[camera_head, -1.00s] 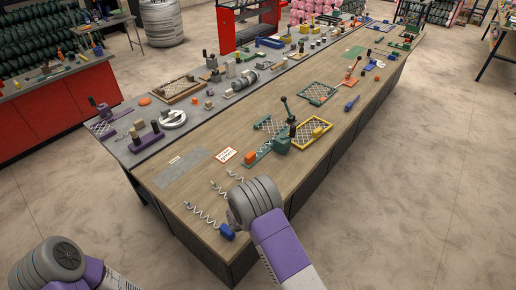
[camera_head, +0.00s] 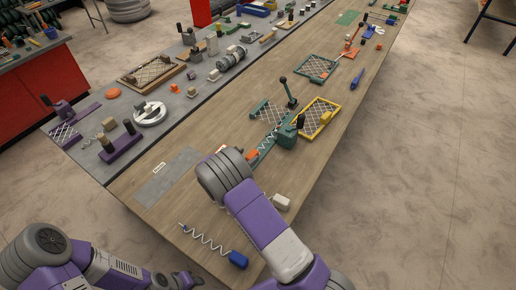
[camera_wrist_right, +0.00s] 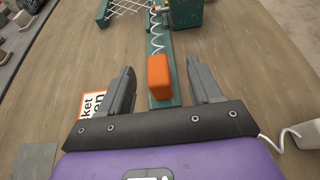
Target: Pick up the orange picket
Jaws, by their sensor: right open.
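The orange picket is a wavy white wire with an orange block handle (camera_wrist_right: 159,77). In the right wrist view the handle lies at the near end of a green fixture (camera_wrist_right: 172,45), its wire running away along it. The handle also shows small in the head view (camera_head: 252,154), partly covered by my right wrist. My right gripper (camera_wrist_right: 160,66) is open, with one finger on each side of the handle and a gap on both sides. In the head view its fingers are mostly hidden. My left gripper (camera_head: 184,280) is low at the bottom left, its jaws unclear.
A blue-handled picket (camera_head: 238,259) and a white-handled one (camera_head: 281,202) lie on the wooden bench near my right arm. A yellow frame with mesh (camera_head: 318,118) and upright levers (camera_head: 286,84) stand beyond the handle. A printed card (camera_wrist_right: 93,104) lies left of the fingers.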

